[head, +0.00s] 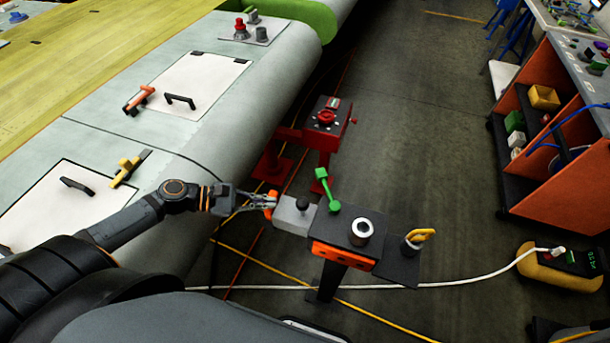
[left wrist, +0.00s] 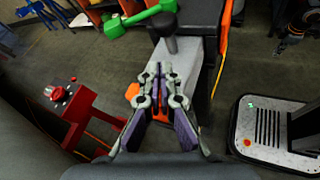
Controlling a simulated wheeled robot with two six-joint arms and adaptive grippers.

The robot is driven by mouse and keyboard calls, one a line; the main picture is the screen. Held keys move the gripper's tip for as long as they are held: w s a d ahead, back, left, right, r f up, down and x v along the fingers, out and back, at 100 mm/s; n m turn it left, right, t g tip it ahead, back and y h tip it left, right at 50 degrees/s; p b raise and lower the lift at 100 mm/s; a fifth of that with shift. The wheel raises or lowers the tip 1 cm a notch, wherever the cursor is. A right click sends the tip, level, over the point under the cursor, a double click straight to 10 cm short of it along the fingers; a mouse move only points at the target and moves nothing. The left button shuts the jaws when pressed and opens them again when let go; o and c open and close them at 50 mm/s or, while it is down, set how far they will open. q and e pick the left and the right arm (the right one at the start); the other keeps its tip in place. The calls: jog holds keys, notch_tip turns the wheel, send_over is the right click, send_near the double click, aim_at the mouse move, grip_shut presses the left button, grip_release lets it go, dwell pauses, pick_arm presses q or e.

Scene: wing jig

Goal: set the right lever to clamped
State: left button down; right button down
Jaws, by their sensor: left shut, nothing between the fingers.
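A green lever (head: 328,190) stands tilted on the dark-topped fixture post (head: 340,232); its green bar also shows at the top of the left wrist view (left wrist: 140,18). An orange lever (head: 139,98) and a yellow lever (head: 129,169) lie by the white panels on the wing. No label shows which lever is the right one. My left gripper (head: 268,201) is shut and empty at the left end of a grey block (head: 293,216) with a black knob (head: 303,203). In the left wrist view its fingers (left wrist: 160,80) overlap the block's near side; contact is unclear.
A white cable (head: 450,283) crosses the floor.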

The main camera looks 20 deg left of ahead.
pick_arm(q)
jog(key=w+a+r+n+t, duration=0.2)
jog(key=w+a+n, duration=0.1)
jog(key=a+n, duration=0.1)
jog(key=shift+w+r+n, duration=0.2)
jog(key=shift+w+n, duration=0.2)
jog(key=shift+n, duration=0.1)
jog(key=b, duration=0.5)
send_near(316, 175)
jog(key=p+x, duration=0.1)
jog(key=x, duration=0.5)
jog(key=shift+d+f, duration=0.15)
jog(key=shift+d, duration=0.1)
jog(key=shift+w, duration=0.2)
